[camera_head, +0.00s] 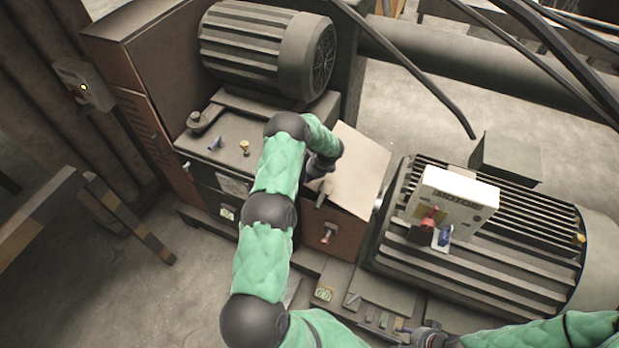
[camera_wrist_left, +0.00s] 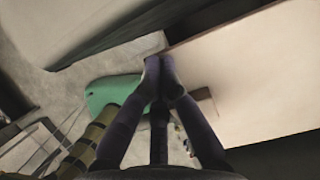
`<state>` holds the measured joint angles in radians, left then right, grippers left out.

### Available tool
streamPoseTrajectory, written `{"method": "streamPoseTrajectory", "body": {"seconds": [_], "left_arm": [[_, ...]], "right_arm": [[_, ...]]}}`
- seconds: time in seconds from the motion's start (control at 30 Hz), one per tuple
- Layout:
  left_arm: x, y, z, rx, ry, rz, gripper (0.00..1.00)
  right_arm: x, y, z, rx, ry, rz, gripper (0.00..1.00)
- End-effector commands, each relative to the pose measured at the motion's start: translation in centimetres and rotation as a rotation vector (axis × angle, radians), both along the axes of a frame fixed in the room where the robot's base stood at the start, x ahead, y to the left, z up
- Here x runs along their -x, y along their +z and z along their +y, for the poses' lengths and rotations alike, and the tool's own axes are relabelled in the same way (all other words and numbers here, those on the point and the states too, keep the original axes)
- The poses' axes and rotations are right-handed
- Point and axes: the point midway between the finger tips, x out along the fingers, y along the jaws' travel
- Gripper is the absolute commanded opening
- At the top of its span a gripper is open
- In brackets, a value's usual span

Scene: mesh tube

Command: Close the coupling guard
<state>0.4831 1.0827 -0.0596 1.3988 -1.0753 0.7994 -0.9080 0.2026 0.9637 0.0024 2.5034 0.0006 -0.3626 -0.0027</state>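The coupling guard (camera_head: 355,172) is a flat beige panel between the ribbed machine and the motor. It also fills the right of the left wrist view (camera_wrist_left: 255,70), where its edge runs by my fingertips. A small handle-like part (camera_head: 324,192) shows at its left side. My left gripper (camera_head: 318,178) is at that side of the panel. In the left wrist view its dark fingers (camera_wrist_left: 160,66) come together at the tips, and nothing clearly shows between them. Whether they touch the panel is unclear. My right gripper (camera_head: 424,336) is low in the head view, its fingers too small to read.
A motor (camera_head: 500,245) with a white box (camera_head: 455,200) and a red knob stands at the right. A ribbed machine (camera_head: 265,50) stands behind my left arm. Striped barrier rails (camera_head: 125,215) are at the left. Thick dark cables cross the upper right.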

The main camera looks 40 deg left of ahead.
Motion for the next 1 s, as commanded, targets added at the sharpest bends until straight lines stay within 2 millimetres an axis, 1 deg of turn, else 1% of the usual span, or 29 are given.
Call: {"method": "streamPoseTrajectory", "body": {"seconds": [0.17,0.4,0.5,0.9,1.0], "left_arm": [[0.1,-0.7,0.2,0.0,0.0,0.0,0.0],[0.4,-3.2,1.1,0.0,0.001,0.001,0.0],[0.5,-3.8,1.5,0.0,0.001,0.0,0.0],[0.5,-3.7,1.6,0.0,0.0,0.0,0.0],[0.4,-3.4,1.4,0.0,0.0,-0.001,0.0]], "right_arm": [[0.0,-0.7,0.0,0.0,0.0,0.0,0.46],[0.0,-3.0,0.0,0.0,0.0,0.0,0.46],[0.0,-3.6,0.0,0.0,0.0,0.0,0.46],[0.0,-3.5,0.0,0.0,0.0,0.0,0.46],[0.0,-3.3,0.0,0.0,0.0,0.0,0.46]]}}
